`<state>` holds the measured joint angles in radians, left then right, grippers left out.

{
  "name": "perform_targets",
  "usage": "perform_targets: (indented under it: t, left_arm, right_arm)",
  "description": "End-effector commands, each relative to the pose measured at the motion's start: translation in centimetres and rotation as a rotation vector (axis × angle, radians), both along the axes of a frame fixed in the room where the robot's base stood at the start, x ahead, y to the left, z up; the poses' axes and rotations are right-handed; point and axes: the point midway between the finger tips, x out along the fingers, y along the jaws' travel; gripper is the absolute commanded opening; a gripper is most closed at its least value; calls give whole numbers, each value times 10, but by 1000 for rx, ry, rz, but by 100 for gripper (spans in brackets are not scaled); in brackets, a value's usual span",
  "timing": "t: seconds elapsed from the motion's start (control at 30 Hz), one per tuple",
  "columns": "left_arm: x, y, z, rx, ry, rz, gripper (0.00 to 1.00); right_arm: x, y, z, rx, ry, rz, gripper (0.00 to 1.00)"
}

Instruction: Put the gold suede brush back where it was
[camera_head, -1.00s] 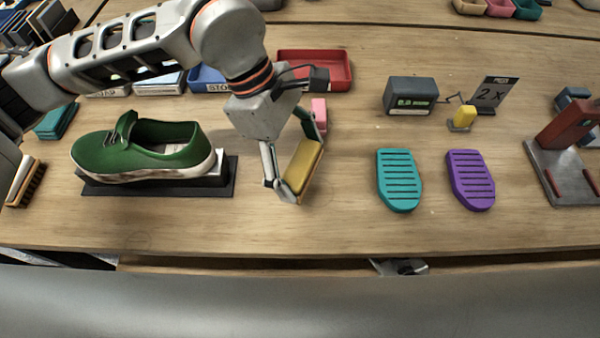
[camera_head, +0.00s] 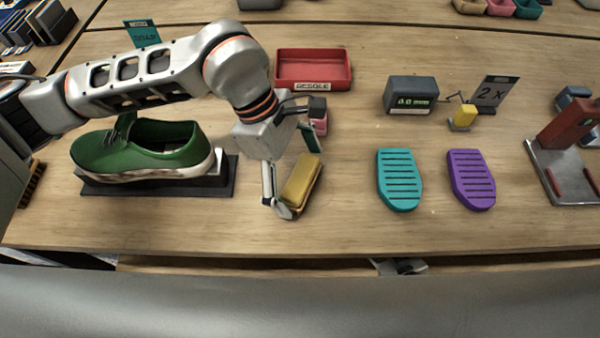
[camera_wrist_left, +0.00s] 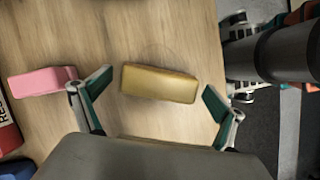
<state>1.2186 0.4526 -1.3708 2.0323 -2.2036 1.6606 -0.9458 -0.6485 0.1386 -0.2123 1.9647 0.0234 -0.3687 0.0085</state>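The gold suede brush (camera_head: 301,183) lies on the wooden table, to the right of the green sneaker (camera_head: 143,150). In the left wrist view the brush (camera_wrist_left: 159,83) lies ahead of and between the two spread fingers, with a gap on each side. My left gripper (camera_head: 291,174) is open and close to the brush; in the left wrist view the gripper (camera_wrist_left: 156,85) holds nothing. A faint round outline shows on the table beside the brush in the left wrist view. My right gripper does not clearly show.
A pink block (camera_wrist_left: 42,81) lies left of the gripper. A red tray (camera_head: 313,70) stands behind it. Teal (camera_head: 399,180) and purple (camera_head: 470,180) soles lie to the right, with a small gauge (camera_head: 411,95) behind. The table between brush and teal sole is clear.

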Motion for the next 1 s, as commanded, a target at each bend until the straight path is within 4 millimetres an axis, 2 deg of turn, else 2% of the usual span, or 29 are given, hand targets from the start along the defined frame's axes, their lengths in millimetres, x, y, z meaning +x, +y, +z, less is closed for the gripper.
perform_targets:
  t: [0.27,0.43,0.8,1.0]
  left_arm:
    - [0,0,1,0,0,0,96]
    - [2,2,11,0,-4,2,96]
    - [13,28,77,0,-5,2,96]
    - [17,39,104,0,-3,2,96]
  right_arm:
    - [0,0,1,-1,-1,0,40]
    - [1,0,4,1,-3,-1,40]
    - [-1,0,-3,0,4,0,40]
    - [-1,0,-4,-2,5,1,40]
